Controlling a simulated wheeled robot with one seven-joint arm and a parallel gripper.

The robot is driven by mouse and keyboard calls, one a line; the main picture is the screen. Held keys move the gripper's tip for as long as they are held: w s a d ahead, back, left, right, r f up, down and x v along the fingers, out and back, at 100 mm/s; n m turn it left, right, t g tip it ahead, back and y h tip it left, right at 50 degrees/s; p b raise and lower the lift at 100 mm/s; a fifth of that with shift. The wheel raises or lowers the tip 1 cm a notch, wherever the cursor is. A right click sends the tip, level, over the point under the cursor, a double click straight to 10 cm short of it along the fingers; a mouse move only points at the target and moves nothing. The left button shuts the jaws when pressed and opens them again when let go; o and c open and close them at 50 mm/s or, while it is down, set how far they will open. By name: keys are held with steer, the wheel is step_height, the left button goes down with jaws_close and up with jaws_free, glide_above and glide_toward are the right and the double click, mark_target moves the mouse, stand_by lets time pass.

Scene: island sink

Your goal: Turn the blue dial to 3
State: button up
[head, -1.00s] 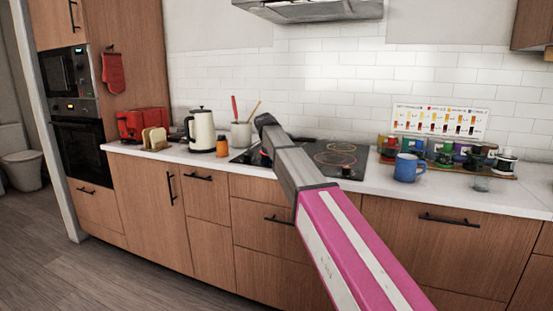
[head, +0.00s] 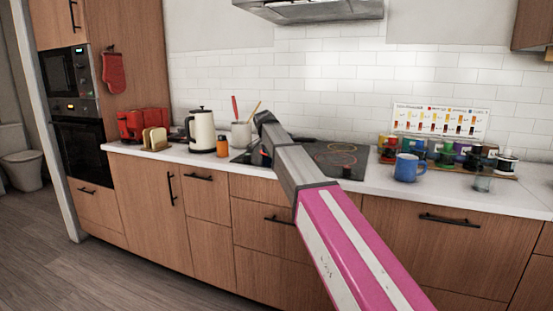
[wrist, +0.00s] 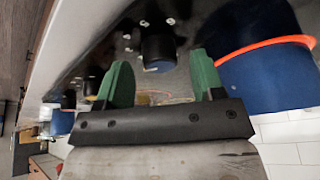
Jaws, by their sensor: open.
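In the wrist view a dark, bluish round dial (wrist: 160,48) stands on the black cooktop panel, with small white marks beside it and a pale mark near its lower edge. Its setting is too small to read. My gripper (wrist: 160,75) has two green fingers, open and apart, with the dial beyond the gap between them. I see no contact with the dial. In the head view my arm covers part of the cooktop (head: 340,158), and my gripper and the dial cannot be made out there.
A large blue pot with an orange rim (wrist: 270,78) is close beside the right finger in the wrist view. A blue mug (head: 406,168) and several small colored containers stand right of the cooktop. A kettle (head: 201,132) and an orange jar (head: 222,147) stand left.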

steer(key=v, duration=0.9)
steer(key=shift+r, duration=0.3)
steer(key=shift+s, duration=0.15)
